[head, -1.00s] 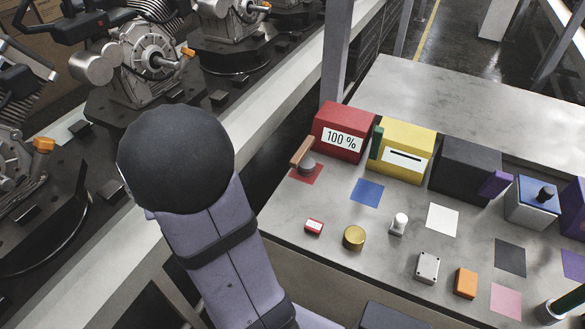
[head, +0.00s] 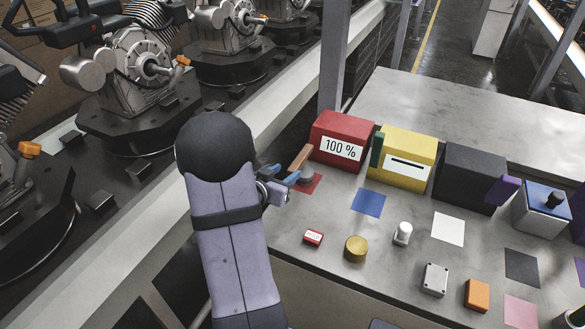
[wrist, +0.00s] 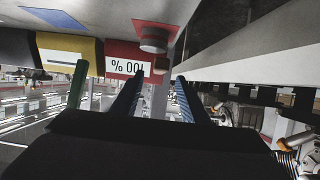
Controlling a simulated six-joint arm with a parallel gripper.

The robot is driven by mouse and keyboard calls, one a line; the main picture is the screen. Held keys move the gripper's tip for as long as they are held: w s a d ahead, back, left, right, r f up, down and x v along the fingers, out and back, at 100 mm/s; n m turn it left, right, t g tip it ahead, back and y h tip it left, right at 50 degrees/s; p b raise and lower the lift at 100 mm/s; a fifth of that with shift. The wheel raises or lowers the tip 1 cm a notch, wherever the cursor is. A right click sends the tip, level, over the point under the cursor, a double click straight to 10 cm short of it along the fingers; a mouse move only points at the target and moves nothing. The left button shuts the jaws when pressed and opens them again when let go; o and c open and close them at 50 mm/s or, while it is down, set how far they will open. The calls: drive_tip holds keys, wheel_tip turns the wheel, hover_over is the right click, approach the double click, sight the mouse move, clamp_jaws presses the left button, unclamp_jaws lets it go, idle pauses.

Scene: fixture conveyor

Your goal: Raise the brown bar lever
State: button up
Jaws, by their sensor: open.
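The brown bar lever (head: 300,158) stands tilted up from a grey round hub on a red patch, in front of the red box (head: 342,138) with a "100 %" display. My gripper (head: 284,174) is open, its blue fingers just left of the lever and hub in the head view. I cannot tell whether they touch. In the wrist view, my open fingers (wrist: 158,84) point towards the red box, which appears upside down. The hub (wrist: 153,38) shows above and between the fingertips there. No object is seen held between the fingers.
A yellow box (head: 404,150) with a green side lever stands right of the red box. Several small buttons and coloured patches lie on the grey table (head: 400,100). A grey post (head: 333,60) rises behind, and the conveyor with engines runs along the left.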

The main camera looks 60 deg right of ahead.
sight(293, 167)
drive_tip(key=shift+p+x, duration=0.5)
drive_tip(key=shift+x, duration=2.45)
drive_tip(key=shift+f, duration=0.1)
clamp_jaws()
